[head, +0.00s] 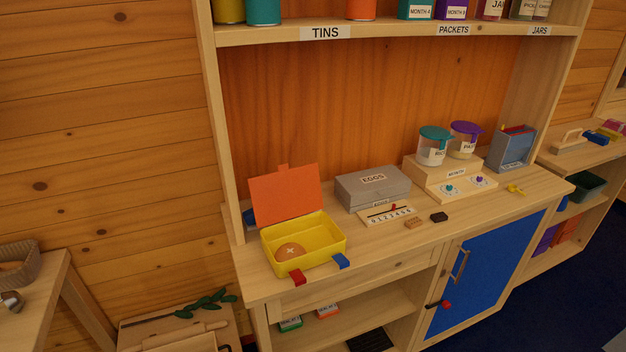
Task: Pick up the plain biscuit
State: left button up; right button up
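A small tan rectangular piece (414,223), which looks like the plain biscuit, lies on the wooden counter (380,245) near its front edge in the head view. A similar dark brown piece (439,217) lies just to its right, apart from it. The two are too small to make out any finer detail. Neither of my grippers is in view.
Behind the tan piece stand a number strip (388,215) and a grey egg box (372,188). An open yellow box (335,243) holding a round orange-brown item is to the left. A stepped wooden stand (452,182) with two jars is behind right.

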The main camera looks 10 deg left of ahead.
aim_at(412, 223)
jog(key=u, duration=0.4)
jog(key=l+u, duration=0.25)
jog(key=u, duration=0.15)
jog(key=i+l+u, duration=0.1)
jog(key=l+u, duration=0.15)
jog(key=u, duration=0.15)
jog(key=l+u, duration=0.25)
jog(key=u, duration=0.15)
